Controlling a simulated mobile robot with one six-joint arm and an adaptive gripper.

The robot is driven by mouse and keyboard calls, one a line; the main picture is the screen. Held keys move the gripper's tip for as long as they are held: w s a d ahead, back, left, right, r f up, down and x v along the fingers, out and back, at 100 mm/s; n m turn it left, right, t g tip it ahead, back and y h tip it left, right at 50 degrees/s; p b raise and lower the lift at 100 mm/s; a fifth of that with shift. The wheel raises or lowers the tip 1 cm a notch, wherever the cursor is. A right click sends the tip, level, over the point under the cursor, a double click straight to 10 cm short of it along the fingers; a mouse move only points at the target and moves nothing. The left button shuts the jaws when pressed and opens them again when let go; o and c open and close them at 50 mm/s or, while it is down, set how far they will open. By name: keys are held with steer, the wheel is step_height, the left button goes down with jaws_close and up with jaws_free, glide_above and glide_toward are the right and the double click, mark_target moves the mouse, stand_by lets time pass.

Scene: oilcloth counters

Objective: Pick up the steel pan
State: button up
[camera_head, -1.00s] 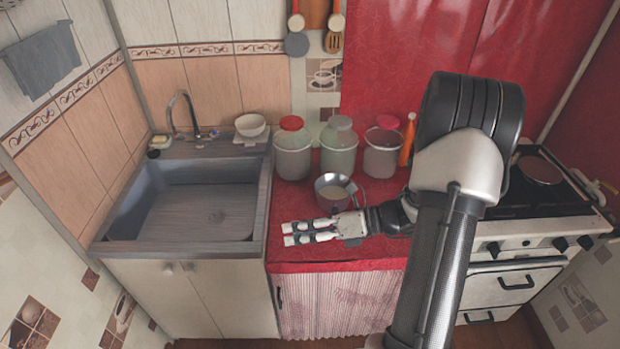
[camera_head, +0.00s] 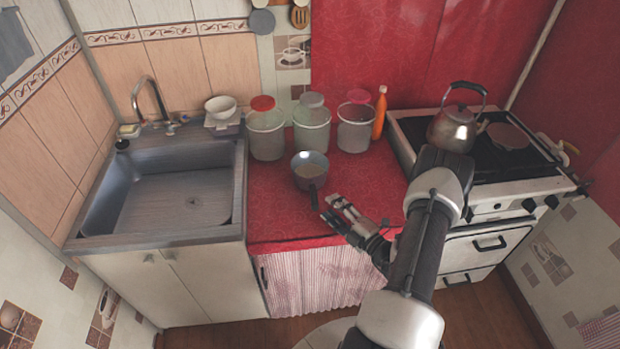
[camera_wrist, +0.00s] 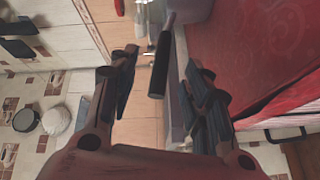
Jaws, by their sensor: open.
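The steel pan (camera_head: 310,177) stands upright on the red counter (camera_head: 275,215), in front of the jars. Its dark handle points to the counter's front edge. My gripper (camera_head: 332,207) is open and empty, low over the counter just right of the handle's end. In the wrist view, the black handle (camera_wrist: 160,65) shows between the two spread fingers of my gripper (camera_wrist: 158,72). I cannot tell whether a finger touches it. Only part of the pan's body (camera_wrist: 195,9) shows there, at the top edge.
Lidded jars (camera_head: 311,130) and an orange bottle (camera_head: 380,112) stand behind the pan. The sink (camera_head: 175,195) is left, with a white bowl (camera_head: 221,106) behind it. A kettle (camera_head: 454,128) sits on the stove (camera_head: 490,160) at right. The counter's front left is clear.

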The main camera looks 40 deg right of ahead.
mark_target(313, 189)
steer(key=w, duration=0.5)
steer(key=shift+b, duration=0.4)
steer(key=shift+w+f+b, duration=0.2)
steer(key=shift+w+b, duration=0.25)
steer(key=shift+w, duration=0.9)
steer(key=shift+w+f+b, duration=0.15)
steer(key=shift+w+b, duration=0.25)
steer(key=shift+w, duration=0.9)
steer(key=shift+c, duration=0.2)
jaws_close()
steer(key=shift+d+r, duration=0.1)
steer(key=shift+r, duration=0.05)
